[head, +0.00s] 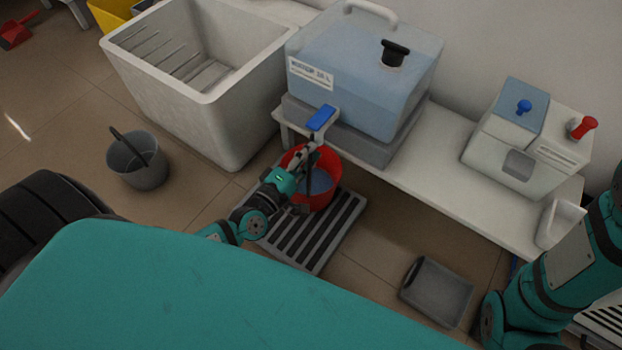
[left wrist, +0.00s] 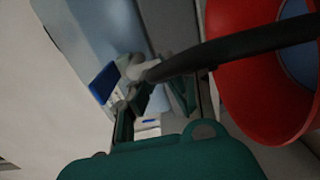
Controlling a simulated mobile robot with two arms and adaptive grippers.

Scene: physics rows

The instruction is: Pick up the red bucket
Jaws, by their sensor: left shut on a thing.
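The red bucket (head: 328,164) has bluish liquid inside and stands on or just over a slatted grate, under the tap of the large blue-tinted tank. It also fills the right of the left wrist view (left wrist: 250,95). Its dark handle (left wrist: 240,47) runs from the rim to my fingers. My left gripper (head: 309,152) is shut on this handle above the bucket and hides part of the rim. Whether the bucket's base touches the grate is hard to tell. My right arm shows at the right edge; its gripper is out of view.
The tank (head: 350,80) with its blue tap lever (head: 321,118) sits on a white bench (head: 440,150). A white basin (head: 150,95) and a grey bucket (head: 150,175) stand left. The slatted grate (head: 345,225) lies below; a grey tray (head: 437,292) lies right of it.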

